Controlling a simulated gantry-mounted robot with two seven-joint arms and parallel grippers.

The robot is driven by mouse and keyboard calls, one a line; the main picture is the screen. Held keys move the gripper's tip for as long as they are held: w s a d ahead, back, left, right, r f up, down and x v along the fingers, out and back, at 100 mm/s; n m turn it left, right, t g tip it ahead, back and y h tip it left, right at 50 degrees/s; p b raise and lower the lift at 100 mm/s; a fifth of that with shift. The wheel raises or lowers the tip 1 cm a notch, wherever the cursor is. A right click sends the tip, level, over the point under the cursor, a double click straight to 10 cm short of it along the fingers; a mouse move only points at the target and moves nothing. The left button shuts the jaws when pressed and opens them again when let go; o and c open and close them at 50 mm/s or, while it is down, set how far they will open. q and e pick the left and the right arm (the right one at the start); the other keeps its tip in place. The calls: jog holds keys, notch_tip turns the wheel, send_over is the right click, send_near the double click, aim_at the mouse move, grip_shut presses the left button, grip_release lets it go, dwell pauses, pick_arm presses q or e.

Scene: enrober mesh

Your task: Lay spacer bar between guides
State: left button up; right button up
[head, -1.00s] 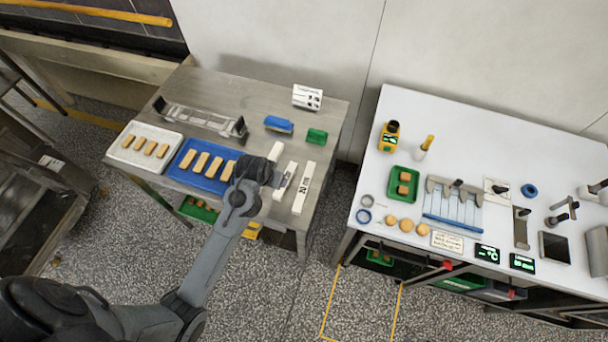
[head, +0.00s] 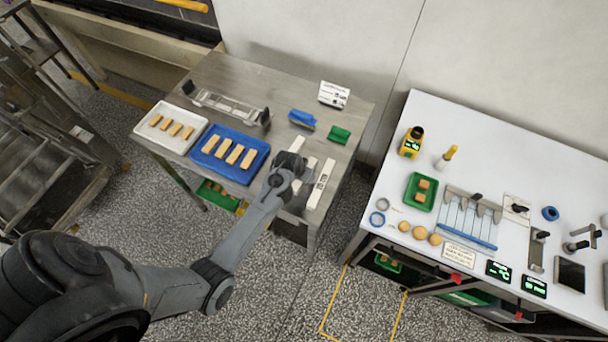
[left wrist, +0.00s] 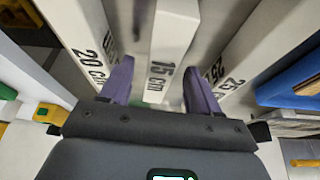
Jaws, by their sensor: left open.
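White spacer bars lie side by side on the steel table in the head view. The 20 cm bar (head: 321,184) is at the right, with the 15 cm bar (head: 308,171) beside it. In the left wrist view the 15 cm bar (left wrist: 171,50) is in the middle, the 20 cm bar (left wrist: 78,35) left and the 25 cm bar (left wrist: 270,45) right. My left gripper (left wrist: 160,90) is open, its fingers on either side of the 15 cm bar's near end. Contact cannot be told. A metal fixture with dark upright ends (head: 226,104), possibly the guides, stands at the back left.
A white tray (head: 146,136) and a blue tray (head: 205,166) hold tan bars, left of my gripper. A blue block (head: 301,119), a green block (head: 340,135) and a white card (head: 333,94) stand behind. A white table (head: 385,245) with tools is at right.

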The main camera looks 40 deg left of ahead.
pick_arm(q)
jog(key=shift+w+f, duration=0.25)
jog(key=shift+f, duration=0.3)
jog(key=shift+c, duration=0.2)
grip_shut()
jog(key=shift+r, duration=0.1)
